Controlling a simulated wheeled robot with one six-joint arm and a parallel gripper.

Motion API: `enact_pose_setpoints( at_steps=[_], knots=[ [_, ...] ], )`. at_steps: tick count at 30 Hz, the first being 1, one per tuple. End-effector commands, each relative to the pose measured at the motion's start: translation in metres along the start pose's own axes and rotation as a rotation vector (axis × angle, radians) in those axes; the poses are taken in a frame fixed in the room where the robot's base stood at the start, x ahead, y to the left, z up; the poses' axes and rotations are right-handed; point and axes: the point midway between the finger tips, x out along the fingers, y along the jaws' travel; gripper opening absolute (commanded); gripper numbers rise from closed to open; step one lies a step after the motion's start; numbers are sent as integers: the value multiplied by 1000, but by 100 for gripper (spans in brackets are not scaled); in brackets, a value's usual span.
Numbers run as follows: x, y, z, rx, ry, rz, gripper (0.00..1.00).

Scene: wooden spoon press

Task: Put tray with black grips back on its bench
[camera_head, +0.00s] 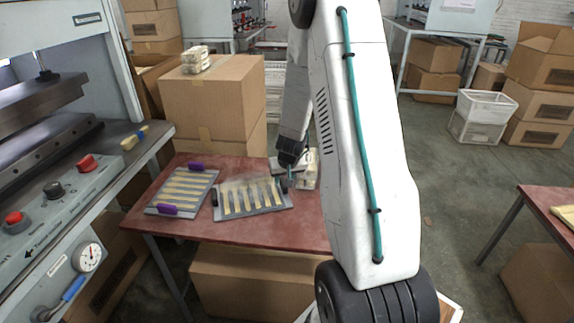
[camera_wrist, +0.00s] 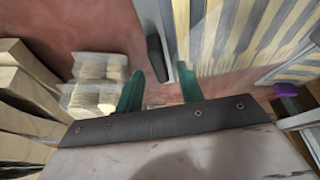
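The tray with black grips (camera_head: 253,211) lies on the red bench (camera_head: 232,233), with several pale wooden spoon blanks on it. One black grip (camera_head: 215,199) is at its left end. The other black grip (camera_wrist: 156,58) is at its right end, partly hidden by my gripper in the head view. My gripper (camera_head: 288,176) is over that right end. In the wrist view its two teal fingers (camera_wrist: 160,76) are apart, with the grip just beyond and between the tips. I cannot tell whether either finger touches it.
A tray with purple grips (camera_head: 181,191) lies close on the left. Wrapped bundles (camera_wrist: 98,85) sit beside my left finger in the wrist view. The press (camera_head: 60,110) stands at left, cardboard boxes (camera_head: 212,95) behind the bench. Another red bench (camera_head: 548,205) is at right, with open floor between.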

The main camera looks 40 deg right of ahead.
Motion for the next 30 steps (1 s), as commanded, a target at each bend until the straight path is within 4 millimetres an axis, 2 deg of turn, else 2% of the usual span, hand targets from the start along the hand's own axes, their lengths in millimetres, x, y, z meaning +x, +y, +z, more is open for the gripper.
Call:
enact_pose_setpoints(
  at_steps=[3,12,21,23,26,30],
  knots=[
    [-13,0,0,-2,0,2,38],
    [-78,0,0,-1,2,2,38],
    [-110,-3,1,-4,-2,-1,38],
    [-120,-10,2,-17,-5,-8,38],
    [-152,-35,9,-59,-21,-32,38],
    [-218,-80,39,-150,-67,-76,38]
  ],
)
